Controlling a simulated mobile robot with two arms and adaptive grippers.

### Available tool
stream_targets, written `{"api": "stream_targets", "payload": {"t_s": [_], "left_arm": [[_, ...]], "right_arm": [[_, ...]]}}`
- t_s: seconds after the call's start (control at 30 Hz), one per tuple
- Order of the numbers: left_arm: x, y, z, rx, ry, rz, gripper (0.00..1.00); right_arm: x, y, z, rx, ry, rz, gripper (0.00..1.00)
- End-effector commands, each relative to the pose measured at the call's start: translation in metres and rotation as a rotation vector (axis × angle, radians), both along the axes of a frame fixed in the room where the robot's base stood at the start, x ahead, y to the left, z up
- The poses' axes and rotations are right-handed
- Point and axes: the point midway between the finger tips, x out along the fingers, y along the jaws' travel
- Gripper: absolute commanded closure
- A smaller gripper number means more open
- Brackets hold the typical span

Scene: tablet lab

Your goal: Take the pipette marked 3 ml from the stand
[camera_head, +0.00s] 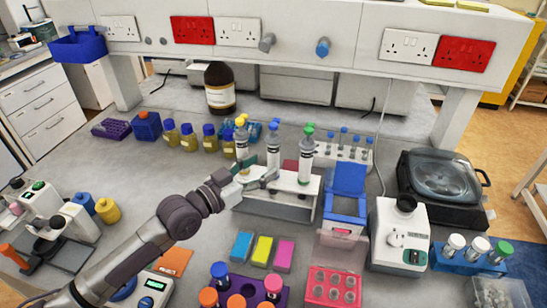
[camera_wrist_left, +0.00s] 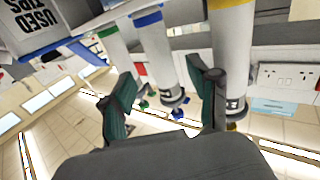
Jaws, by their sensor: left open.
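The white pipette stand (camera_head: 272,211) holds three upright pipettes: a yellow-topped one (camera_head: 241,138), a blue-topped one (camera_head: 273,146) and a green-topped one (camera_head: 306,158). I cannot read a 3 ml mark on any of them. My left gripper (camera_head: 262,170) is open and empty, in front of the stand near the yellow and blue pipettes. In the left wrist view my gripper (camera_wrist_left: 163,78) has its fingers apart. The blue-banded pipette (camera_wrist_left: 155,50) shows between them, the yellow-banded one (camera_wrist_left: 231,60) beside the right finger, the green-banded one (camera_wrist_left: 112,48) at left. My right gripper is not in view.
A blue holder (camera_head: 346,190) stands right of the stand, with a rack of blue-capped tubes (camera_head: 350,152) behind. A brown bottle (camera_head: 219,90) and small yellow bottles (camera_head: 188,137) stand behind left. Coloured blocks (camera_head: 263,250) lie in front. A USED TIPS box (camera_wrist_left: 40,30) shows in the wrist view.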

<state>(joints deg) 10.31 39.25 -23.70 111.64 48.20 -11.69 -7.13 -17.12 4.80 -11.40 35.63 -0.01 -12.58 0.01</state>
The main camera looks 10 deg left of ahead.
Motion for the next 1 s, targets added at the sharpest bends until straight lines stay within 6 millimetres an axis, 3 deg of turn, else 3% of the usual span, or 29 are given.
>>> {"api": "stream_targets", "payload": {"t_s": [0.3,0.63,1.0], "left_arm": [[0.038,-0.022,0.004,-0.002,-0.001,0.0,0.39],[0.043,-0.026,0.001,0.0,0.0,-0.001,0.41],[0.043,-0.026,0.001,0.0,0.0,-0.001,1.0]], "right_arm": [[-0.002,0.0,0.019,-0.001,0.003,0.0,0.6],[-0.002,0.002,0.019,0.001,0.003,-0.001,0.6],[-0.002,0.007,0.019,0.009,0.004,-0.001,0.6]]}}
